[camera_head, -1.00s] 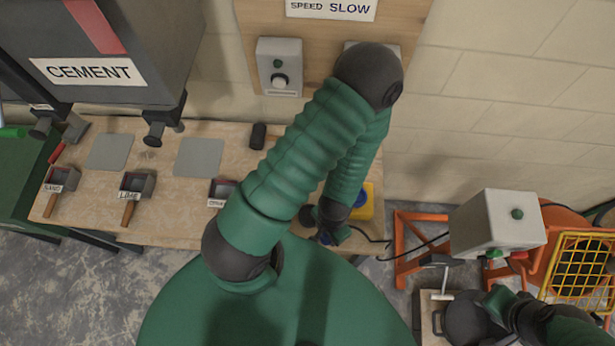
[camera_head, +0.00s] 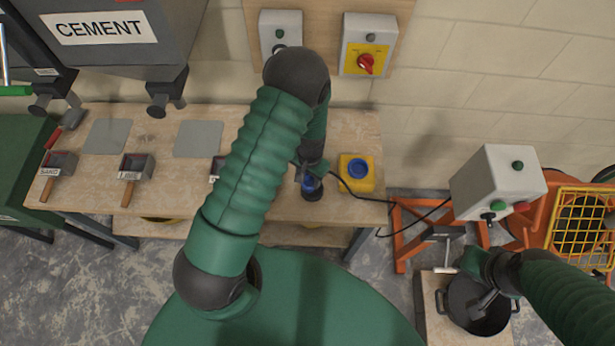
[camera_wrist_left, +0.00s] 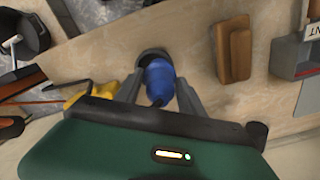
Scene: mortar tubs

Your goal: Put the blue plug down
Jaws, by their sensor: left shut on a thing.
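The blue plug (camera_head: 310,184) is in my left gripper (camera_head: 311,182) over the right part of the workbench. A black cable runs right from near the plug. My right gripper (camera_head: 468,264) is above the left rim of a black pot; its fingers are too small to read.
A yellow socket box (camera_head: 347,183) with a blue top stands right of the plug. The workbench (camera_head: 270,208) carries several labelled scoops and grey pads on the left. A grey switch box (camera_head: 490,182) on an orange frame and the black pot (camera_head: 457,297) are at right.

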